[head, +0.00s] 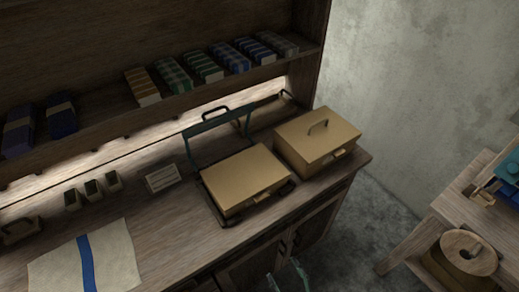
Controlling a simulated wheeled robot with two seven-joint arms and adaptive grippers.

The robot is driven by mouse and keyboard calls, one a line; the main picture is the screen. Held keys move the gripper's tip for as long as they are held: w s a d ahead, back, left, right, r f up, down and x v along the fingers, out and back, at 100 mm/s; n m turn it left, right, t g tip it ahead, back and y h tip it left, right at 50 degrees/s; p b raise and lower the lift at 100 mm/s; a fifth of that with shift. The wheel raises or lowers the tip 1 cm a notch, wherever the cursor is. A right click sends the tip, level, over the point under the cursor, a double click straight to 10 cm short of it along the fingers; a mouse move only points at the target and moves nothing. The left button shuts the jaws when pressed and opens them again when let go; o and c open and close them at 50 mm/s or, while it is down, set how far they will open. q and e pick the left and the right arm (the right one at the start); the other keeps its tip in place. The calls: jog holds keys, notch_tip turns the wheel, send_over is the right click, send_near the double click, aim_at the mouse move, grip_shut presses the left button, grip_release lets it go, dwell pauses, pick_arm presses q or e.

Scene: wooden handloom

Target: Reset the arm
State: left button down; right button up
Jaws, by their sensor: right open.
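My right gripper (285,275) shows at the bottom edge of the head view, only its fingertips in the picture. The tips are apart, and I see nothing between them. They are in front of the wooden cabinet's (345,196) lower doors in the picture. The rest of my right arm is out of view. My left gripper and arm are not in view.
On the cabinet top are a tan box (245,180) in a dark frame, a tan lidded case (317,140) and a cloth with a blue stripe (60,268). Folded textiles (172,76) line the shelf. A wooden table (452,208) stands right; the floor between is clear.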

jog(key=d+f+m+g+h+p, duration=0.1)
jog(key=d+f+g+h, duration=0.15)
jog(key=f, duration=0.85)
jog(key=d+f+g+h, duration=0.2)
jog(key=d+f+h, duration=0.1)
jog(key=f, duration=0.8)
jog(key=s+d+f+m+g+h+p, duration=0.1)
jog(key=s+d+f+g, duration=0.2)
jog(key=f, duration=0.5)
jog(key=s+d+f+g+h, duration=0.15)
jog(key=d+f, duration=0.25)
jog(key=f, duration=0.4)
jog(key=s+d+f+m+g+h, duration=0.1)
jog(key=s+d+f+g, duration=0.1)
jog(key=s+d+f, duration=0.3)
jog(key=s+d+f+m+g+h, duration=0.1)
jog(key=s+d+f+g+h, duration=0.15)
jog(key=s+f, duration=0.45)
jog(key=s+d+f+g+p, duration=0.1)
jog(key=s+d+f+g, duration=0.1)
jog(key=s, duration=0.8)
jog(key=s+d+f+g, duration=0.3)
jog(key=s+d, duration=0.1)
jog(key=s, duration=0.6)
jog(key=shift+m+g+h+p, duration=0.35)
jog(key=shift+m+h, duration=0.05)
jog(key=shift+h, duration=0.05)
